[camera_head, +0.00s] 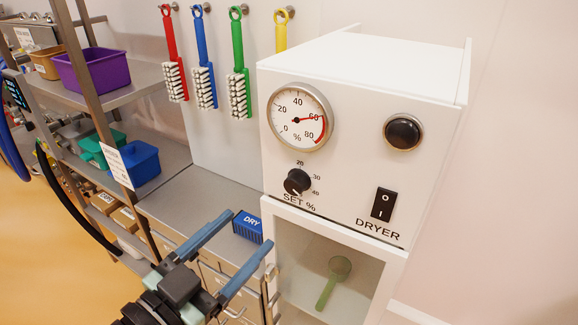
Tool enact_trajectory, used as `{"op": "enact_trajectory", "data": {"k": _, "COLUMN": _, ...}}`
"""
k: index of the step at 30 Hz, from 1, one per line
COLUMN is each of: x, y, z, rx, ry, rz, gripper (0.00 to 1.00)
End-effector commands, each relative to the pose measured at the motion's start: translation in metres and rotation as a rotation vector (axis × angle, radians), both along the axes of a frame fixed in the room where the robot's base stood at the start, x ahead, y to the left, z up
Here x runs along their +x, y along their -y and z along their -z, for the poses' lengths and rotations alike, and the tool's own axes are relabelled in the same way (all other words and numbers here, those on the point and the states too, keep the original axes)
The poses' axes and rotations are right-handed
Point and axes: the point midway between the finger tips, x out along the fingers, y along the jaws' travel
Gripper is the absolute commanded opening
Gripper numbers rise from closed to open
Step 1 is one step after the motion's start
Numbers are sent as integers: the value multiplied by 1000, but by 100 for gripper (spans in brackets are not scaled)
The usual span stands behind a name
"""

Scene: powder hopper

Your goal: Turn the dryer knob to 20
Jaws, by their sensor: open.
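The dryer (349,205) is a white box on the right. Its black round knob (297,182) sits below the gauge, above the "SET %" label. The marks 20, 30 and 40 run from above the knob down its right side. I cannot tell clearly where the knob's pointer stands. The round gauge (299,117) has a red needle near 60. My gripper (251,228) is at the lower left, its two blue-grey fingers spread apart and empty. It appears lower and to the left of the knob, not touching it.
A blue "DRY" block (248,227) shows between my fingertips. A black rocker switch (383,204) and a dark round button (403,132) are on the dryer's right. A green scoop (334,282) is in the lower compartment. Brushes hang behind; shelves with bins (92,72) stand left.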

Motion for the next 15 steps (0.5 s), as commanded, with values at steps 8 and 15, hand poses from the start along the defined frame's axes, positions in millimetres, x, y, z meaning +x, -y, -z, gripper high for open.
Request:
{"op": "enact_trajectory", "data": {"k": 8, "x": 31, "y": 21, "z": -4, "rx": -3, "ry": -1, "rz": 7, "gripper": 75}}
{"op": "enact_trajectory", "data": {"k": 15, "x": 74, "y": 49, "z": -5, "rx": -1, "ry": -1, "rz": 5, "gripper": 75}}
